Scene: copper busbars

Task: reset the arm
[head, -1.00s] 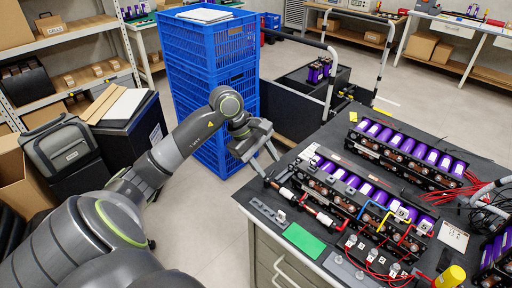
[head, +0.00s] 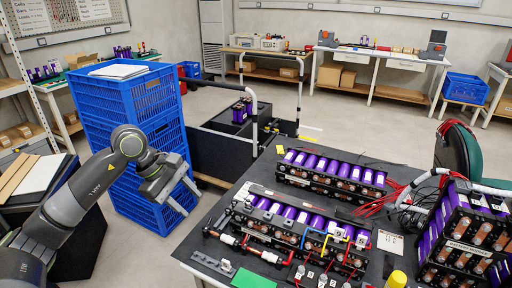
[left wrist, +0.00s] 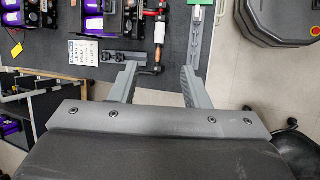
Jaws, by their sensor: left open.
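My left arm reaches in from the left in the head view. Its gripper (head: 183,196) is open and empty, held in front of the blue crate stack and left of the dark workbench (head: 213,192). In the left wrist view the two fingers of the left gripper (left wrist: 158,82) stand wide apart, with nothing between them. The bench edge with small fittings lies beyond the fingertips. My right gripper is not in view.
Tall blue crates (head: 120,100) stand behind my left arm. Purple battery modules (head: 330,172) with copper bars and coloured leads cover the bench. A green pad (head: 253,279) lies at its front. A black cart (head: 225,142) stands behind. Floor shows between crates and bench.

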